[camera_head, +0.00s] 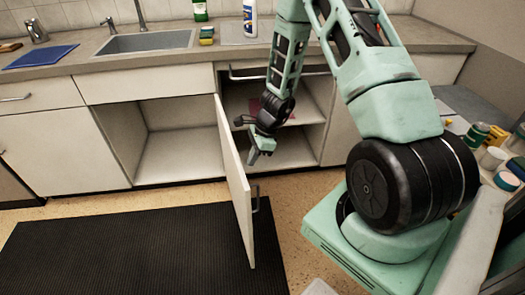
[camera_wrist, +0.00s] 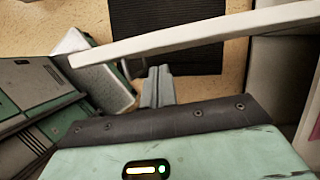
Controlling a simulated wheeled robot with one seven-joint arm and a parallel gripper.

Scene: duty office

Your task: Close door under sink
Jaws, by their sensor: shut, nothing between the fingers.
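The white door (camera_head: 236,190) under the sink (camera_head: 150,41) stands wide open, sticking out from the cabinet front. Its bar handle (camera_head: 256,198) is on the face to the right. The cabinet space (camera_head: 180,150) left of the door is open and looks empty. My gripper (camera_head: 256,157) is shut and empty, just right of the door near its upper part. In the wrist view the shut fingers (camera_wrist: 159,75) point toward the pale long edge of the door (camera_wrist: 190,36). I cannot tell whether they touch it.
Open shelves (camera_head: 295,145) lie behind my gripper, with a reddish item on one. A black mat (camera_head: 130,245) covers the floor left of the door. A counter (camera_head: 75,62) holds a blue board (camera_head: 42,56) and bottles. Jars (camera_head: 495,155) stand at far right.

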